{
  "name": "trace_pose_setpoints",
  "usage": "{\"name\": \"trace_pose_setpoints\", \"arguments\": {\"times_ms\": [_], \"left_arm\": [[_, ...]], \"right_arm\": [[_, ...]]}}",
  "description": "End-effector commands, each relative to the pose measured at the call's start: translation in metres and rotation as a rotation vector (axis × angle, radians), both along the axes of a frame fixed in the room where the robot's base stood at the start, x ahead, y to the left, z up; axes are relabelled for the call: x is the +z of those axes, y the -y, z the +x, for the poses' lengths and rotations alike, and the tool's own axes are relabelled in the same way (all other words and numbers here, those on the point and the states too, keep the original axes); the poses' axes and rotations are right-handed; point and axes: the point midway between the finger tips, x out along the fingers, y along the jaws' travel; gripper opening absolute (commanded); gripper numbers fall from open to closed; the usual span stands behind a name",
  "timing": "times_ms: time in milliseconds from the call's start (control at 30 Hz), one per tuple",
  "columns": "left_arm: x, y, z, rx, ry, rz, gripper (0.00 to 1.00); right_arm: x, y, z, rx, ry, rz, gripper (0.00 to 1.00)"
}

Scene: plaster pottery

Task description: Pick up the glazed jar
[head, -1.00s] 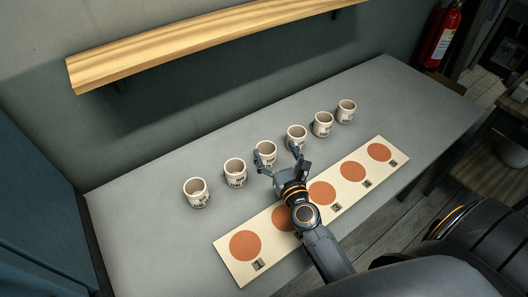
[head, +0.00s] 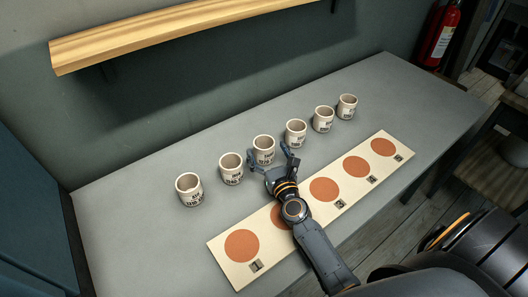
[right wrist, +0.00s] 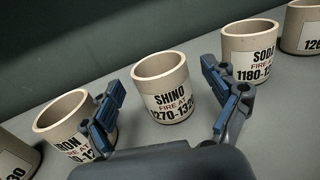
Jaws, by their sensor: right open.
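Several pale jars with printed labels stand upright in a slanting row on the grey table (head: 130,215). In the right wrist view, a jar labelled SHINO (right wrist: 161,82) stands ahead, in the gap between my right gripper's fingers (right wrist: 165,95). A jar labelled SODA (right wrist: 250,50) is to its right, and one ending in RON (right wrist: 70,118) is to its left, partly behind a finger. In the head view, my right gripper (head: 271,163) is open and empty, just in front of the third jar from the left (head: 263,146). Which jar is the glazed one cannot be told. My left gripper is not in view.
A cream board (head: 222,268) with orange-brown discs (head: 242,246) and small number tags lies along the front of the table, partly under my right arm. A wooden shelf (head: 180,35) is on the wall behind. The table's left part is clear.

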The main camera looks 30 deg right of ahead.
Motion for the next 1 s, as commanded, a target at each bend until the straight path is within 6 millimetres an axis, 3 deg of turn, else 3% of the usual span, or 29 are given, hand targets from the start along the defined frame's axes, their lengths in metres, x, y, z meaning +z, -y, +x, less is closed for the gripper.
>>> {"name": "trace_pose_setpoints", "arguments": {"times_ms": [200, 467, 767, 1000], "left_arm": [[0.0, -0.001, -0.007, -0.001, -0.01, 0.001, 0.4], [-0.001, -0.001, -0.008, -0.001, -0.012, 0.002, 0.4], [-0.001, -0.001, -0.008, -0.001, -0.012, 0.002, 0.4], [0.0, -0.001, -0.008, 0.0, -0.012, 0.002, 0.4]], "right_arm": [[0.0, 0.004, 0.026, 0.0, 0.001, 0.0, 0.87], [0.0, 0.004, 0.027, 0.0, -0.001, 0.0, 0.85], [0.0, 0.004, 0.027, 0.001, 0.0, 0.0, 0.24], [0.001, 0.004, 0.027, 0.0, 0.001, 0.0, 0.23]]}}
